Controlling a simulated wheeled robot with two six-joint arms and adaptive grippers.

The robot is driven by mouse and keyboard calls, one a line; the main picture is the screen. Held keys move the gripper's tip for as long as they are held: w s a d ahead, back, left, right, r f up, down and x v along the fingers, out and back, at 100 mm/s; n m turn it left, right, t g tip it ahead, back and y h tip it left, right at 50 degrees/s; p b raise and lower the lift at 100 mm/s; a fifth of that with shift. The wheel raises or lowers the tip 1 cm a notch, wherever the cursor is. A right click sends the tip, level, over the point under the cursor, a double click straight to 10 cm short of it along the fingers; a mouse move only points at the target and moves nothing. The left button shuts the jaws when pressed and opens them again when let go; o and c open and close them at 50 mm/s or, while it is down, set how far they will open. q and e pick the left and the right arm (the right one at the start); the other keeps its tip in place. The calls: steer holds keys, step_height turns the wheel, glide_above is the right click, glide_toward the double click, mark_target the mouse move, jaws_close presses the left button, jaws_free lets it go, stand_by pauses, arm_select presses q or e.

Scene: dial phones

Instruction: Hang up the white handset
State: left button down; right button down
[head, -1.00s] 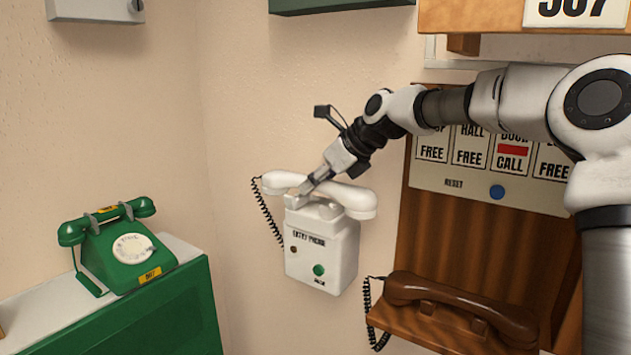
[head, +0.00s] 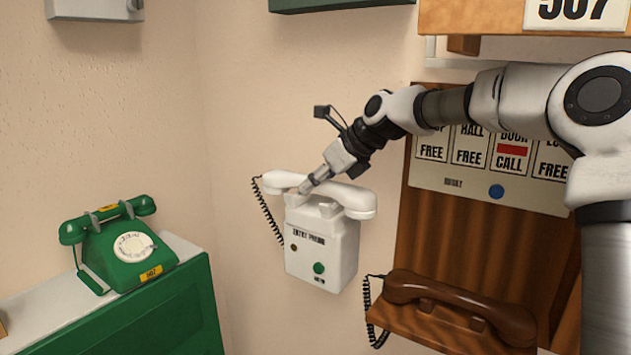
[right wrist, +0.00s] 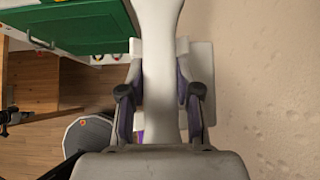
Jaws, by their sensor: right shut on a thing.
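The white handset (head: 348,196) lies across the top of the white entry phone (head: 322,252) on the wall, at or just above its cradle prongs; I cannot tell whether it bears fully on them. My right gripper (head: 308,186) is shut on the middle of the handset, coming from above and the right. In the right wrist view the handset (right wrist: 160,80) runs between the two fingers of the right gripper (right wrist: 160,105), with the phone body partly hidden behind it. My left gripper is not in view.
A green dial phone (head: 125,248) stands on a green cabinet (head: 165,310) at left. A brown handset (head: 455,305) rests on a wooden shelf at right, below a panel of labels (head: 490,165). A black coiled cord (head: 268,215) hangs left of the entry phone.

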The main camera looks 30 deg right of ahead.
steer(key=shift+f+b, duration=0.4)
steer(key=shift+f, duration=0.6)
steer(key=c, duration=0.7)
jaws_free()
